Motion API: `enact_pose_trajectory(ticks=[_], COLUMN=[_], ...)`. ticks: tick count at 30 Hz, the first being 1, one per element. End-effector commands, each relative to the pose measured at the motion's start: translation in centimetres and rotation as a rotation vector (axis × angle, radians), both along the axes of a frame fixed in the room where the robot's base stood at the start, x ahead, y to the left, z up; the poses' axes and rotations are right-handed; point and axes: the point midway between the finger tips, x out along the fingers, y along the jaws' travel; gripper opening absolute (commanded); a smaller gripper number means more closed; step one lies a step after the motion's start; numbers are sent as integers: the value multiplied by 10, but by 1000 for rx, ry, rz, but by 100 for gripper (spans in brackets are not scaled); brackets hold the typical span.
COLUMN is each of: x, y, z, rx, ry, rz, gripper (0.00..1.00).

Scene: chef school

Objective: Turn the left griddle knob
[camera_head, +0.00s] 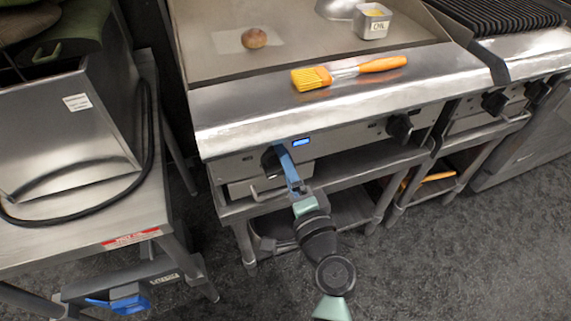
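The griddle (330,109) has a steel front panel with a small lit blue display. The left griddle knob (268,161) is black and sits at the left end of the panel, partly hidden behind my gripper's blue fingers. My gripper (281,157) reaches up from below, and its fingertips are at the right side of the knob in the picture. I cannot tell whether the fingers touch or straddle the knob, or how far apart they are. The right griddle knob (399,128) is black and clear of my gripper.
An orange brush (349,71), a round brown item (254,38) and a small metal container (372,22) are on the griddle. A grill with black knobs (494,102) stands right. A steel table (84,226) with an appliance and black cable is left. Dark floor is open at lower right.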

Motion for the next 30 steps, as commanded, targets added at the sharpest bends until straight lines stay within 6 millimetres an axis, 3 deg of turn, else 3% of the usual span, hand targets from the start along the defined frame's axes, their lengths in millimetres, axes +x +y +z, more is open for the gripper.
enact_pose_trajectory(ticks=[10, 24, 30], x=[-11, -102, -121], y=[-3, -33, -39], z=[0, -1, 0], rx=[1, -1, -1], ry=[1, 2, 1], rz=[1, -2, 0], gripper=[83, 83, 83])
